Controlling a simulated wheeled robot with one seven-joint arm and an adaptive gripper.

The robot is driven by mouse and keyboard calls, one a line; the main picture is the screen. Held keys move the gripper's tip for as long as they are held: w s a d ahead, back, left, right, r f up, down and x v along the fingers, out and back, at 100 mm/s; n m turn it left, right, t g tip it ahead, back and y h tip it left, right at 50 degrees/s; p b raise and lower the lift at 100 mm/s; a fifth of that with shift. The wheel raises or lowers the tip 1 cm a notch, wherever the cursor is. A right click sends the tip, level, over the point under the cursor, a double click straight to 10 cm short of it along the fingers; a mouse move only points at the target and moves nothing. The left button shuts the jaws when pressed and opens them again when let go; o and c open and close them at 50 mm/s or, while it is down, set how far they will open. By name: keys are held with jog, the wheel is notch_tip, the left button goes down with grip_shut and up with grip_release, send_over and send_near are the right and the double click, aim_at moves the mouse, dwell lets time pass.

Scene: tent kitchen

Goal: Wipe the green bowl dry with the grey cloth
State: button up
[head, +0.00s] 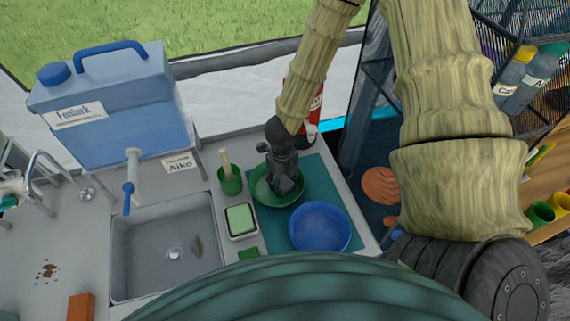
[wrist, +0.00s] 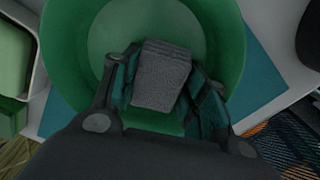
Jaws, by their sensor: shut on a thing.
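The green bowl (head: 261,189) stands on a teal mat (head: 317,178), behind and left of a blue bowl (head: 319,228). My gripper (head: 286,184) reaches down into the green bowl and hides part of its inside. In the wrist view, my gripper (wrist: 165,95) is shut on the grey cloth (wrist: 161,75), a small folded pad between the two fingers. The cloth is over the inside of the green bowl (wrist: 105,35); I cannot tell whether it touches the surface.
A green cup with a brush (head: 229,180) and a soap dish (head: 241,221) stand close to the left. The sink (head: 165,245), with a blue water container (head: 112,115) behind it, is further left. A red bottle (head: 315,105) stands behind my gripper.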

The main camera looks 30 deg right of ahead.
jog(key=shift+r+p, duration=3.15)
jog(key=shift+r, duration=0.85)
